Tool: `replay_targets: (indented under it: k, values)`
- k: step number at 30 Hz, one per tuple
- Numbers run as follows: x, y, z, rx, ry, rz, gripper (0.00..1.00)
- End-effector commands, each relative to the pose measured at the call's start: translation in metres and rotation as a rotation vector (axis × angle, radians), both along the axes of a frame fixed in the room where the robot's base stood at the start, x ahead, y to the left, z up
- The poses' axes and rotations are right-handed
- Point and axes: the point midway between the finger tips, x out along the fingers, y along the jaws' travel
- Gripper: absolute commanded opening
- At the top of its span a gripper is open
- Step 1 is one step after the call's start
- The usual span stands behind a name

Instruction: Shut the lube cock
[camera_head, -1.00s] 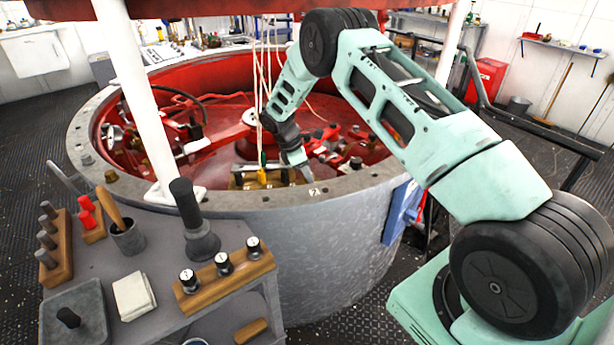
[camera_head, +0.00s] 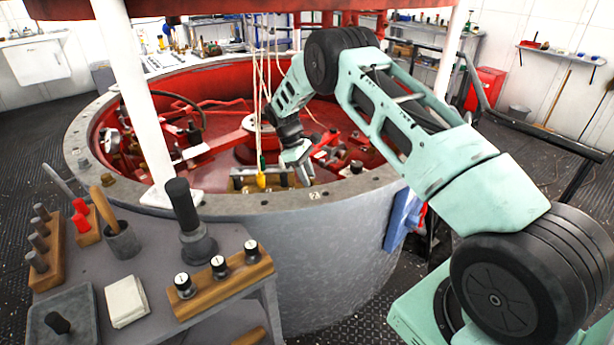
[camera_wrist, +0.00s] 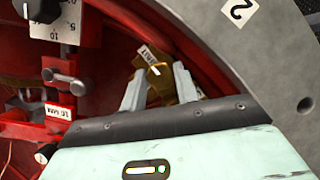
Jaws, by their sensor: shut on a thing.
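A brass cock (camera_wrist: 186,82) with a small white lettered tag (camera_wrist: 151,59) sits inside the red pit, close to the grey rim, in the wrist view. My gripper (camera_wrist: 160,88) has its two pale fingers on either side of the brass piece and is shut on it. The fingers hide part of the cock, and the tag's lettering is only partly legible. In the head view my gripper (camera_head: 304,178) reaches down inside the near rim. The cock is too small and covered there to make out its handle's angle.
The round pit's grey rim (camera_head: 352,195) stands close to my gripper. A yellow-ended hanging cord (camera_head: 261,180) is just left of it. A red block with a dial plate (camera_wrist: 57,25) and a lever is beside the cock. A white post (camera_head: 135,95) stands left.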

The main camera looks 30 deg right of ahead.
Motion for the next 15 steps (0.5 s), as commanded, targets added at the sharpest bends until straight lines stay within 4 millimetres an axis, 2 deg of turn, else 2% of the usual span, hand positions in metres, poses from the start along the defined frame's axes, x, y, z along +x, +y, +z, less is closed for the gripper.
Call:
replay_targets:
  k: [11, 12, 13, 15]
  values:
    - [0.0000, 0.0005, 0.0000, 0.001, 0.000, -0.004, 0.08]
    - [0.0000, 0.0005, 0.0000, 0.001, 0.000, -0.004, 0.41]
    - [0.0001, 0.0004, 0.0000, 0.001, 0.000, -0.004, 0.50]
    - [0.0001, 0.0003, 0.0000, 0.001, 0.000, -0.004, 0.52]
